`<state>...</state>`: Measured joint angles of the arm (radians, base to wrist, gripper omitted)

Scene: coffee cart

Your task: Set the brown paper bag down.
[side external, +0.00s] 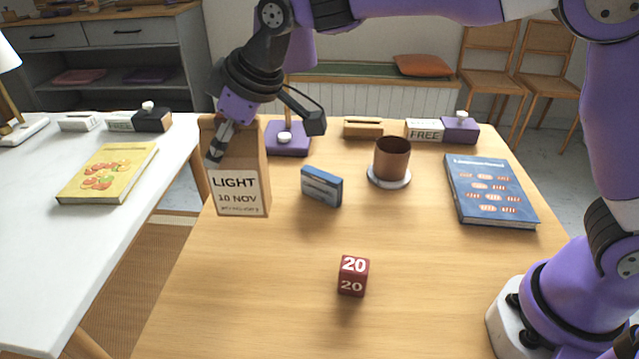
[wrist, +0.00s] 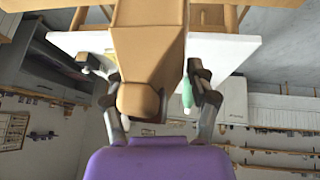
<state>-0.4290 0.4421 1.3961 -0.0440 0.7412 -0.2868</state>
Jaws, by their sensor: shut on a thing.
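The brown paper bag (side external: 240,165) is upright near the left edge of the wooden table (side external: 250,290). A white label on it reads "LIGHT 10 NOV". My gripper (side external: 215,150) reaches down to it from above and is shut on it. One dark finger lies across the bag's front; the other is hidden behind the bag. I cannot tell whether its base touches the tabletop. In the wrist view, the bag (wrist: 148,50) fills the middle between the two fingers of my gripper (wrist: 160,95).
A purple-based object (side external: 288,140) is close behind. A white table (side external: 60,250) is left, across a gap. The front-left wood is clear.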

